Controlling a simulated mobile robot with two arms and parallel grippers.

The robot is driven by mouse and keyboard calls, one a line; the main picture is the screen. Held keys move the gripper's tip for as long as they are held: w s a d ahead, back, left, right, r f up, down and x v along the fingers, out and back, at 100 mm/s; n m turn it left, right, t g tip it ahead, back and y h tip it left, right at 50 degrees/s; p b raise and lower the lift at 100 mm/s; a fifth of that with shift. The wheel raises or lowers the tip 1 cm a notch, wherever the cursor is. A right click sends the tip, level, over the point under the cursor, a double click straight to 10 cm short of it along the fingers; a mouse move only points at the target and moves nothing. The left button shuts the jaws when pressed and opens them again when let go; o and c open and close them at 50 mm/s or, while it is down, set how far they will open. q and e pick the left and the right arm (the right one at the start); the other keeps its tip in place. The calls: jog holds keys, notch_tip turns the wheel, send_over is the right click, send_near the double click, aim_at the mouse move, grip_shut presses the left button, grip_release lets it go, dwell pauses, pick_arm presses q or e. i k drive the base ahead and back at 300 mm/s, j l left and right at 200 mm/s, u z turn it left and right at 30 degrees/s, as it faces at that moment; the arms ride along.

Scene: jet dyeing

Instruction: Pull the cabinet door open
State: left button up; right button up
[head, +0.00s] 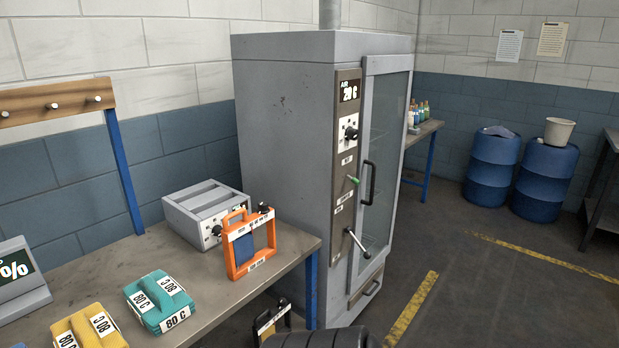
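The tall grey cabinet (285,130) stands in the middle of the head view, at the far end of the workbench. Its door (394,68) has a pale frame and a glass pane, and looks closed. A black vertical bar handle (369,184) sits on the door's left side. Left of the door is a control strip with a display (349,91) reading "AIR 20 C", a knob (351,133), a green-tipped switch (353,180) and a metal lever (357,243). Neither gripper can be made out; nothing touches the handle.
The workbench (233,290) at left holds an orange frame (250,246), a grey box (205,208), and teal (160,301) and yellow (90,329) labelled blocks. Dark rounded shapes (318,338) show at the bottom edge. The floor (500,300) right of the cabinet is clear.

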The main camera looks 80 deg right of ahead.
aim_at(380, 64)
jog(key=z, duration=3.1)
jog(key=i+l+u, duration=0.1)
jog(key=i+l, duration=0.9)
jog(key=l, duration=0.15)
jog(key=u, duration=0.05)
